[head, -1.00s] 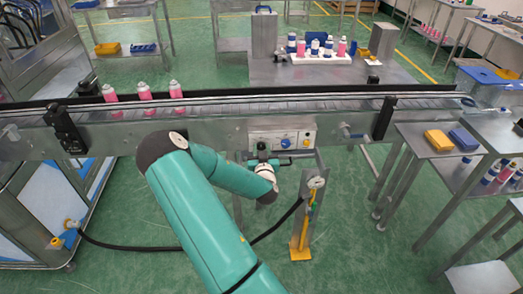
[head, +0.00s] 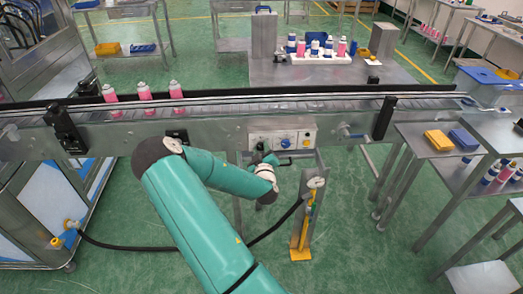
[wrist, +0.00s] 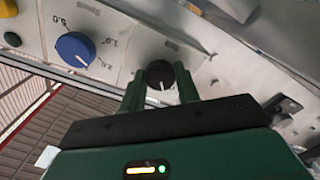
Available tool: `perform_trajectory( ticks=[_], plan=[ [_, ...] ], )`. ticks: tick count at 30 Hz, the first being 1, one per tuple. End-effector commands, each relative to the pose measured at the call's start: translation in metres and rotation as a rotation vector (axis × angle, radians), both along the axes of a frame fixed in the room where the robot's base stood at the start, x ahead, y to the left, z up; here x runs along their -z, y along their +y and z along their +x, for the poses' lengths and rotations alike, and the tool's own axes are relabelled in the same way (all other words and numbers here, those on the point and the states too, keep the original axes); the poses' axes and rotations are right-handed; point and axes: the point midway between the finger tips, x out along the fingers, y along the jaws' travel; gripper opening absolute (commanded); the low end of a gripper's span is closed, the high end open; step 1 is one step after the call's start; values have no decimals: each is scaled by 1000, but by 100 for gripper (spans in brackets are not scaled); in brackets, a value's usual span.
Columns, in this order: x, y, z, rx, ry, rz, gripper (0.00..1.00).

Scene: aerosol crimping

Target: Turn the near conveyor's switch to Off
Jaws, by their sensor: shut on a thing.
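The near conveyor's control panel (head: 297,132) is on its front side in the head view. In the wrist view, a black round switch knob (wrist: 160,70) with a white pointer mark sits between the two green fingers of my gripper (wrist: 160,85). The fingers are shut on the knob. The pointer faces roughly down in the wrist view. I cannot read a label beside it. In the head view my gripper (head: 263,158) is small at the panel's lower left, and the black knob cannot be made out there.
A blue dial (wrist: 75,48) with a numbered scale is left of the black knob. Several pink cans (head: 145,92) stand on the near conveyor's belt (head: 230,107). A yellow-footed post (head: 301,240) and a black hose (head: 130,245) are close below my arm.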

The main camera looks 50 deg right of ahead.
Motion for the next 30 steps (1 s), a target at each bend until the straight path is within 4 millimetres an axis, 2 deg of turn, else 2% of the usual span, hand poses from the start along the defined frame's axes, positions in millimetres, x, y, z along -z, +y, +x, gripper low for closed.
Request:
perform_trajectory(
  ticks=[12, 28, 29, 30],
  plan=[
    [1, 0, -1, 0, 153, -130, 9],
    [1, 0, -1, 1, 172, -145, 9],
    [1, 0, -1, 1, 172, -145, 38],
    [1, 0, -1, 1, 172, -145, 46]
  ],
)
